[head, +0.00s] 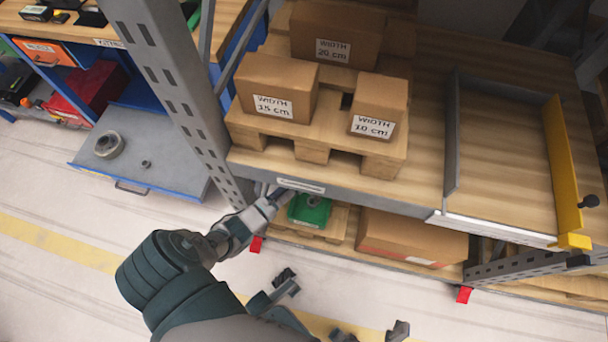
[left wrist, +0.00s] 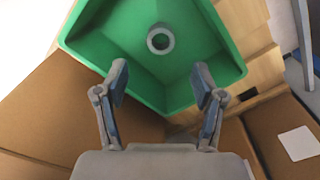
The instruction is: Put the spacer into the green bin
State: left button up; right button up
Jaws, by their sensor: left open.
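The green bin (head: 297,213) stands on a low wooden pallet under the shelf, partly hidden by the shelf edge. In the left wrist view the bin (left wrist: 222,48) fills the upper middle. The spacer, a small grey ring (left wrist: 160,38), is inside the bin, apart from my fingers. In the head view a small grey spot inside the bin (head: 313,201) matches it. My left gripper (head: 276,193) is at the bin's left side; in its wrist view its fingers (left wrist: 162,88) are apart with nothing between them. My right gripper (head: 342,304) shows at the bottom edge, fingers spread and empty.
Cardboard boxes (head: 278,82) sit on a pallet on the shelf above the bin. A large carton (head: 410,238) is right of the bin. A grey upright post (head: 180,90) stands left. A blue drawer (head: 175,160) holds a large ring (head: 108,145) and a small nut (head: 146,164).

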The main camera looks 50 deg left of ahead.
jog(key=w+g, duration=0.1)
jog(key=w+a+f+n+g+y, duration=0.1)
jog(key=w, duration=0.1)
jog(key=shift+w+a+f+g+y+p, duration=0.2)
jog(key=shift+f+g+y+p, duration=0.1)
jog(key=shift+g+p, duration=0.1)
jog(key=shift+d, duration=0.2)
